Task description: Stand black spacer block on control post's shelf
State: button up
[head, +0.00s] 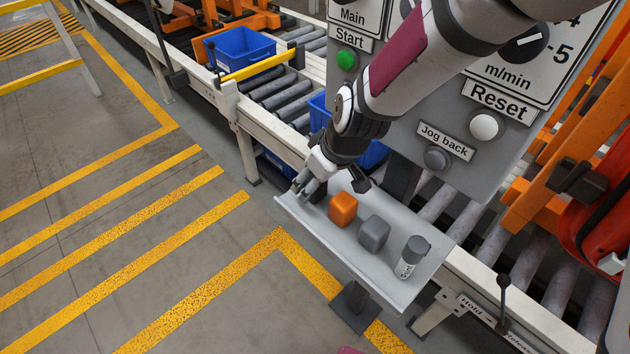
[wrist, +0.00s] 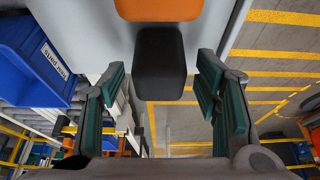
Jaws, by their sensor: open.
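The black spacer block (wrist: 160,65) is at the end of the control post's grey shelf (head: 295,212), between my finger pads in the wrist view. A gap shows on each side of it. My gripper (head: 311,186) is open at the shelf's left end in the head view; it also shows in the wrist view (wrist: 160,78). In the head view the gripper mostly hides the black block. I cannot tell whether the block is upright or lying, or whether it fully rests on the shelf.
An orange block (head: 343,208) sits just beyond the black one. A grey block (head: 374,233) and a grey labelled bottle (head: 412,257) stand farther right on the shelf. The control panel (head: 455,180) rises behind, beside the roller conveyor (head: 285,95).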

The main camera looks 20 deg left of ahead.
jog(key=w+v, duration=0.1)
jog(key=v, duration=0.5)
jog(key=shift+s+d+r, duration=0.2)
jog(key=shift+s+r, duration=0.05)
jog(key=shift+s, duration=0.3)
